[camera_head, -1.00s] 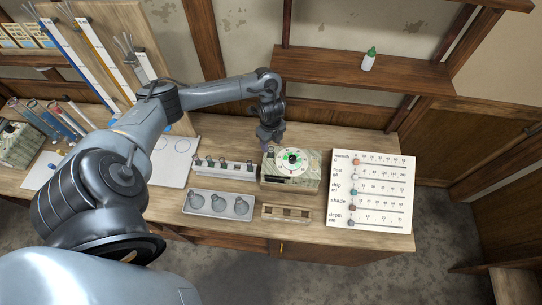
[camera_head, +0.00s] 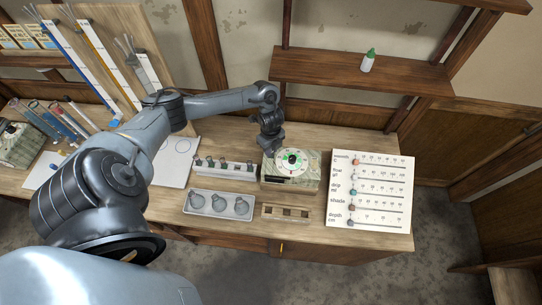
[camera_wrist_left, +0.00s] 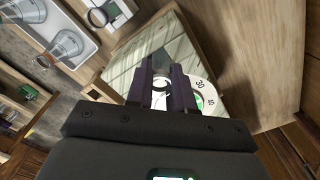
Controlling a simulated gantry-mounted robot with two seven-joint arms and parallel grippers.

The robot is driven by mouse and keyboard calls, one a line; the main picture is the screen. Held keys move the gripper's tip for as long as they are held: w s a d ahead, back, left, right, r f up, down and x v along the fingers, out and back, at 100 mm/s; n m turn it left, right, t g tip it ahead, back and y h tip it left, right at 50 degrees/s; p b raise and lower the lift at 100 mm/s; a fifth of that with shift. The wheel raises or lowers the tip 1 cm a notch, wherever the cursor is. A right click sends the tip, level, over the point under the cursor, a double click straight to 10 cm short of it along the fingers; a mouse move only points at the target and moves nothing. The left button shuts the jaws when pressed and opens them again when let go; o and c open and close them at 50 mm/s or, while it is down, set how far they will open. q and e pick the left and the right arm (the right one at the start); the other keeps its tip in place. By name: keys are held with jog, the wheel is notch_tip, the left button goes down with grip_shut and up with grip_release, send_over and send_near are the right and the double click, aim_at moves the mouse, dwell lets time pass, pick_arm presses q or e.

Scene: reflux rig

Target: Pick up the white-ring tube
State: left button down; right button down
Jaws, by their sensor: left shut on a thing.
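My left gripper (camera_head: 271,150) is over the left part of the marbled box (camera_head: 309,182), beside its round dial (camera_head: 291,160) in the head view. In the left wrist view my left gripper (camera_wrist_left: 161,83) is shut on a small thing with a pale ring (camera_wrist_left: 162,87). Most of that thing is hidden, so I cannot tell for sure that it is the white-ring tube. The dial (camera_wrist_left: 207,97) shows partly behind the fingers. A white rack (camera_head: 225,169) with several dark-topped pieces stands left of the box. My right gripper is not in view.
A grey tray (camera_head: 191,210) with flasks and a small wooden holder (camera_head: 285,213) lie in front. A white slider board (camera_head: 371,189) is at the right. Several long tubes (camera_head: 52,117) lean at the far left. A shelf (camera_head: 335,75) with a bottle (camera_head: 368,61) is behind.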

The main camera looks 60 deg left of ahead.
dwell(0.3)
pick_arm(q)
jog(key=shift+w+r, duration=0.1)
jog(key=shift+r, duration=0.5)
notch_tip(320, 180, up, 8)
jog(key=shift+f+p, duration=0.1)
jog(key=shift+p, duration=0.5)
jog(key=shift+r, duration=0.5)
jog(key=shift+w+d+r+b, duration=0.1)
jog(key=shift+w+r+b, duration=0.1)
jog(key=shift+b, duration=0.15)
jog(key=shift+s+f, duration=0.1)
jog(key=shift+s, duration=0.2)
